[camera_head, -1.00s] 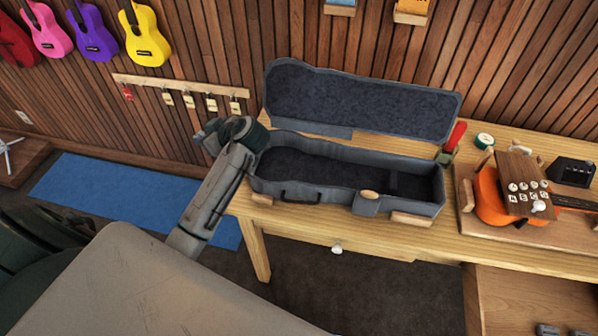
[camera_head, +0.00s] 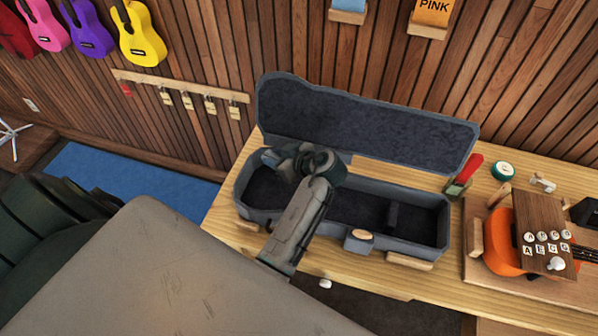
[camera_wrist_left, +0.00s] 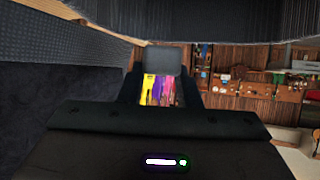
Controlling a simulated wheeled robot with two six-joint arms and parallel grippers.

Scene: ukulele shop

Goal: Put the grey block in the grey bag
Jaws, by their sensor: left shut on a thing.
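An open grey case (camera_head: 405,247) with a dark lining lies on the wooden table, its lid raised at the back; it is the only grey bag-like thing I see. My left gripper (camera_head: 283,158) is over the left part of this case, pointing left. It is shut on a small grey block (camera_wrist_left: 163,60), which shows between the fingers in the left wrist view. In the head view the gripper mostly hides the block. I cannot tell whether the block touches the case lining. My right gripper is not in view.
An orange ukulele (camera_head: 497,252) lies on a wooden board at the right of the table (camera_head: 330,270). The case's raised lid (camera_head: 365,125) bounds the back.

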